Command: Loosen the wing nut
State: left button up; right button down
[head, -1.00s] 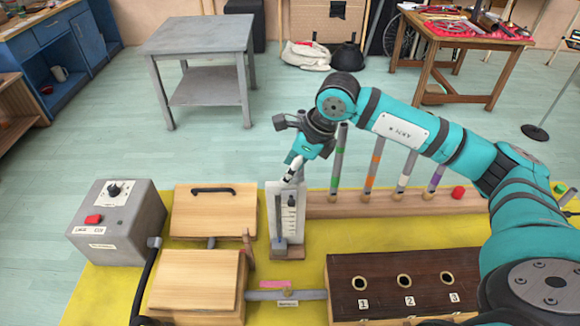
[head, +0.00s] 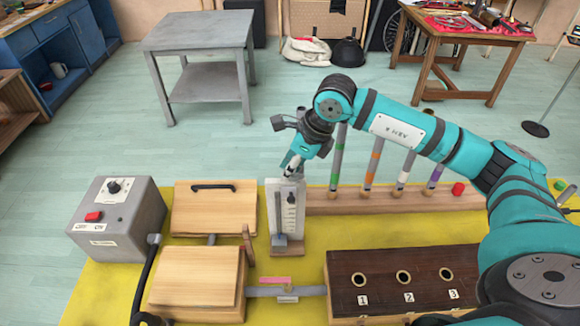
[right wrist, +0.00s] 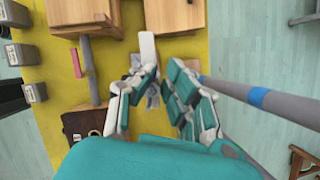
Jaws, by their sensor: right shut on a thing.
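A pale upright stand (head: 298,196) with a dark scale on its face and a small grey block low in front stands near the back edge of the yellow mat. My right gripper (head: 292,166) points down at the top of this stand. It also shows in the right wrist view (right wrist: 163,88), where its fingers close around a small grey part over the stand. The wing nut is mostly hidden by the fingers; I cannot make out its wings. My left gripper is not in view.
A rail with several colour-banded tubes (head: 372,166) stands close right of the stand. A wooden box with a black handle (head: 214,220) is to its left, beside a grey control box (head: 118,220). A dark block with numbered holes (head: 404,262) lies front right.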

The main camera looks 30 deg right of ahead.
jog(key=shift+s+a+f, duration=0.1)
jog(key=shift+a, duration=0.05)
jog(key=shift+f+n+g+b, duration=0.1)
jog(key=shift+n+g+b, duration=0.25)
jog(key=shift+n, duration=0.35)
jog(key=c, duration=1.3)
grip_release()
jog(key=shift+s+a+r, duration=0.1)
jog(key=shift+r, duration=0.15)
jog(key=shift+d+r, duration=0.2)
jog(key=shift+r, duration=0.15)
jog(key=v, duration=1.1)
jog(key=shift+s, duration=0.3)
